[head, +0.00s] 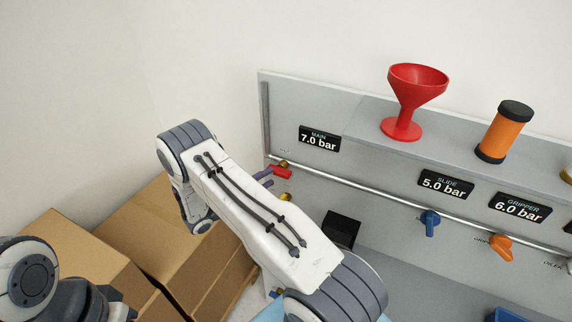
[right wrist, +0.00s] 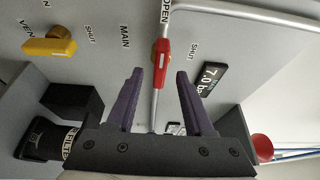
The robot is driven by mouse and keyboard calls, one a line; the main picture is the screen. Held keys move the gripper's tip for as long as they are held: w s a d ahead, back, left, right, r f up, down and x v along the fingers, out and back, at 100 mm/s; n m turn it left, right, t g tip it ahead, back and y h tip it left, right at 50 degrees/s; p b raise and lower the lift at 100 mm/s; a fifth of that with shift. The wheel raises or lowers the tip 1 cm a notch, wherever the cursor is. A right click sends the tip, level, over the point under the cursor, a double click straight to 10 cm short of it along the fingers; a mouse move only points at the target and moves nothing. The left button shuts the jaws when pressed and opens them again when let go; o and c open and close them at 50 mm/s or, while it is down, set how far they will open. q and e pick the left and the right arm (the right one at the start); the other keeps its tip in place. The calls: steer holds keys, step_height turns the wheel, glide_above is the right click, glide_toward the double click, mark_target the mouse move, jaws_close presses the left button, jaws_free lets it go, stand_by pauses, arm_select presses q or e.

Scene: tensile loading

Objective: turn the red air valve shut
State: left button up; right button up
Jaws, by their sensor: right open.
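The red air valve (right wrist: 162,62) sits on the silver pipe of the grey panel. In the right wrist view its handle lies along the pipe, with OPEN printed at its upper end and SHUT to its right. My right gripper (right wrist: 159,78) is open, with its purple fingers on either side of the lower end of the handle and gaps showing on both sides. In the head view the red valve (head: 281,172) shows beside the purple fingers of my right gripper (head: 264,177), partly hidden by my arm. Part of my left arm shows at lower left; its gripper is not visible.
A yellow vent knob (right wrist: 50,46) and a black block (right wrist: 72,99) are near the valve. The panel also bears a blue knob (head: 430,221) and an orange knob (head: 500,246). A red funnel (head: 412,95) stands on the ledge. Cardboard boxes (head: 75,252) stand at left.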

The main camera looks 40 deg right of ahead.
mark_target(283, 169)
steer(key=d+p, duration=0.2)
steer(key=d, duration=0.5)
steer(key=shift+d+r+p, duration=0.1)
steer(key=shift+r+p, duration=0.05)
steer(key=shift+p, duration=0.25)
steer(key=shift+d, duration=0.5)
jaws_close()
